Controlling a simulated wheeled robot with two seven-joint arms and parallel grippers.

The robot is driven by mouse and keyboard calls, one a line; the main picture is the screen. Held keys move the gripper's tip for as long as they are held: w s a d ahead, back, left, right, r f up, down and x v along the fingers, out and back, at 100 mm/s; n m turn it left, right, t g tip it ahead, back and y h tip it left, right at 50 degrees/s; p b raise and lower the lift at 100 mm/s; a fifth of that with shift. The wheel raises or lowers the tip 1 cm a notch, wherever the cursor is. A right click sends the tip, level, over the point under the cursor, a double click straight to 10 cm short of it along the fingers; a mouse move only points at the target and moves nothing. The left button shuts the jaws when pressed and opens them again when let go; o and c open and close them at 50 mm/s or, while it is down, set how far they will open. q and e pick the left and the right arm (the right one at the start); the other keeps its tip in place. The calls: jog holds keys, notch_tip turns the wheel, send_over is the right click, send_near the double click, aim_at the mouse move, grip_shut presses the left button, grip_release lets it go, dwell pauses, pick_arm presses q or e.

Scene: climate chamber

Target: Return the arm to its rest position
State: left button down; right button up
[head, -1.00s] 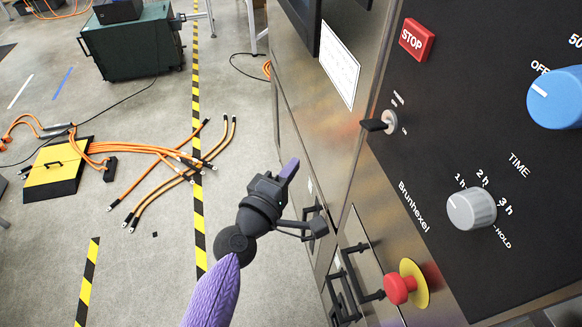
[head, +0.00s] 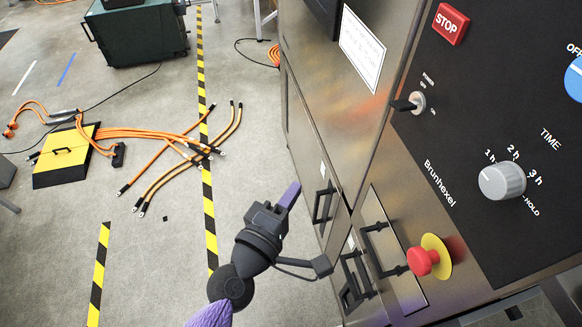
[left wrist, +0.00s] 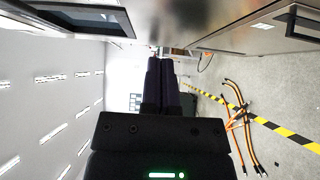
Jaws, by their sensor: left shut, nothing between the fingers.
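My left gripper (head: 291,193) shows in the lower middle of the head view, with its purple fingers pointing up and to the right. Its fingers are shut and empty. It is in front of the steel chamber (head: 330,120), and I see no contact between them. In the left wrist view the closed dark fingers (left wrist: 160,75) point away, with nothing between them. My right gripper is in neither view.
The chamber's control panel (head: 480,90) has a red emergency button (head: 422,261), a grey time knob (head: 502,181) and a key-like power switch (head: 408,104). Handles (head: 380,247) stick out below. Orange cables (head: 165,150) lie on the floor at left, beside a yellow box (head: 66,150).

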pick_arm(q)
jog(key=s+a+f+m+g, duration=0.1)
jog(key=s+f+m+g, duration=0.4)
jog(key=s+m+g, duration=0.5)
jog(key=s+a+f+m+g+y, duration=0.4)
jog(key=s+a+y, duration=0.3)
jog(key=a, duration=0.5)
jog(key=s+a+f+m+y, duration=0.1)
jog(key=s+f, duration=0.1)
jog(key=f, duration=0.6)
jog(key=s+a+f, duration=0.1)
jog(key=s+f, duration=0.1)
jog(key=f, duration=0.7)
jog(key=s+a+f+g, duration=0.1)
jog(key=s+a+f, duration=0.1)
jog(key=s+f, duration=0.3)
jog(key=s+a+f+g+y, duration=0.1)
jog(key=s+f, duration=0.4)
jog(key=s, duration=0.5)
jog(key=shift+a+f, duration=0.2)
jog(key=shift+a, duration=0.5)
